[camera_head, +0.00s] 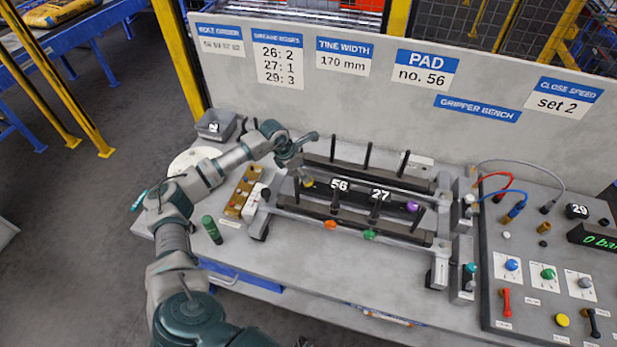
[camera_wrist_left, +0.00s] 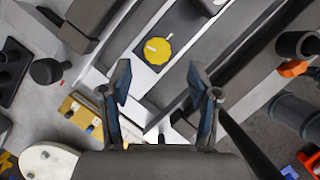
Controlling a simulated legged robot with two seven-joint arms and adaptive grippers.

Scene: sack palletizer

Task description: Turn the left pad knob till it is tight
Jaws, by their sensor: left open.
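The left pad knob (camera_head: 308,182) is a small yellow knob at the left end of the dark pad marked 56 and 27 (camera_head: 360,192). In the left wrist view the yellow knob (camera_wrist_left: 155,50) has a pale mark on its face and sits on a dark plate. My left gripper (camera_head: 303,148) is above the left end of the fixture. In the wrist view its two fingers (camera_wrist_left: 160,82) are apart and empty. The knob shows beyond the gap between the fingertips, and I see no contact. My right gripper is not in view.
Upright dark tines (camera_head: 369,158) stand along the fixture's rails. A purple knob (camera_head: 412,207) is at the pad's right end; orange (camera_head: 331,224) and green (camera_head: 369,234) knobs are in front. A brass block (camera_head: 240,190) and green cylinder (camera_head: 211,229) stand left. A control panel (camera_head: 535,300) is right.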

